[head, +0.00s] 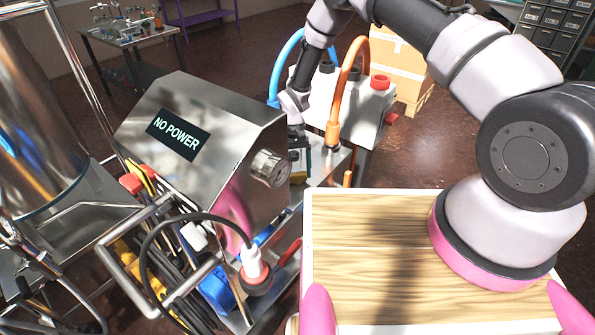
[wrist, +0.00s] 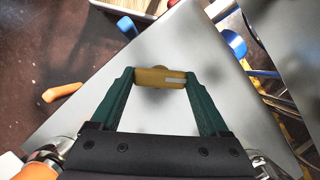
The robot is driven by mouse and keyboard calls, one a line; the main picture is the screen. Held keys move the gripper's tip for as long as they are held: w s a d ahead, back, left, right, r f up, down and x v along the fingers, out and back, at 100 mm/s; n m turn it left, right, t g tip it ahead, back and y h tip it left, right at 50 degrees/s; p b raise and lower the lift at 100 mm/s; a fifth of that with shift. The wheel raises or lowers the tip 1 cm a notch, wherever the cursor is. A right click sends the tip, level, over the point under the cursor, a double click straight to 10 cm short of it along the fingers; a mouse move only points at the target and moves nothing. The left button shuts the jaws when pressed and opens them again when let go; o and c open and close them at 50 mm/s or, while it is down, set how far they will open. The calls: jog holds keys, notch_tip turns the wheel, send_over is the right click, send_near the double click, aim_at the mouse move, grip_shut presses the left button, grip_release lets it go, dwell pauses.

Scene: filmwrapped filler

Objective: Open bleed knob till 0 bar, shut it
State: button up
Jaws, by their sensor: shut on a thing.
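The bleed knob (wrist: 150,78) looks like a yellow bar with a pale mark, over a grey metal surface in the wrist view. My gripper (wrist: 160,80) has its two green fingers shut on it, one at each end. In the head view my gripper (head: 299,150) reaches down behind the metal cabinet (head: 215,115), and the knob is mostly hidden there. The cabinet's display (head: 178,135) reads "NO POWER". No bar reading is legible in either view.
A round metal dial (head: 270,167) sticks out of the cabinet's side. An orange hose (head: 336,125) and a blue hose (head: 277,80) arch close to my arm. A red cap (head: 380,82) tops the pale box behind. A plugged cable (head: 250,262) stands in front.

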jog(key=o, duration=1.2)
jog(key=shift+o, duration=0.2)
jog(key=v, duration=1)
jog(key=shift+r, duration=0.4)
jog(key=shift+w, duration=0.15)
jog(key=d+r+m+t+y, duration=0.15)
jog(key=d+r, duration=0.35)
jog(key=r, duration=0.6)
jog(key=d+r+t, duration=0.2)
jog(key=d+r, duration=0.3)
jog(key=r, duration=0.7)
jog(key=d+r+m+t+y, duration=0.15)
jog(key=d+r, duration=0.25)
jog(key=r, duration=0.7)
jog(key=s+d+r+m+t, duration=0.1)
jog(key=s+d+r+t, duration=0.2)
jog(key=s+d+r, duration=0.55)
jog(key=s+d+r+m+t, duration=0.1)
jog(key=s+d+r+t, duration=0.1)
jog(key=s, duration=0.5)
jog(key=s+d+r+m+t, duration=0.1)
jog(key=s+d+r, duration=0.2)
jog(key=s, duration=0.3)
jog(key=shift+s+r+t, duration=0.25)
jog(key=shift+s+t, duration=0.1)
jog(key=shift+t, duration=0.05)
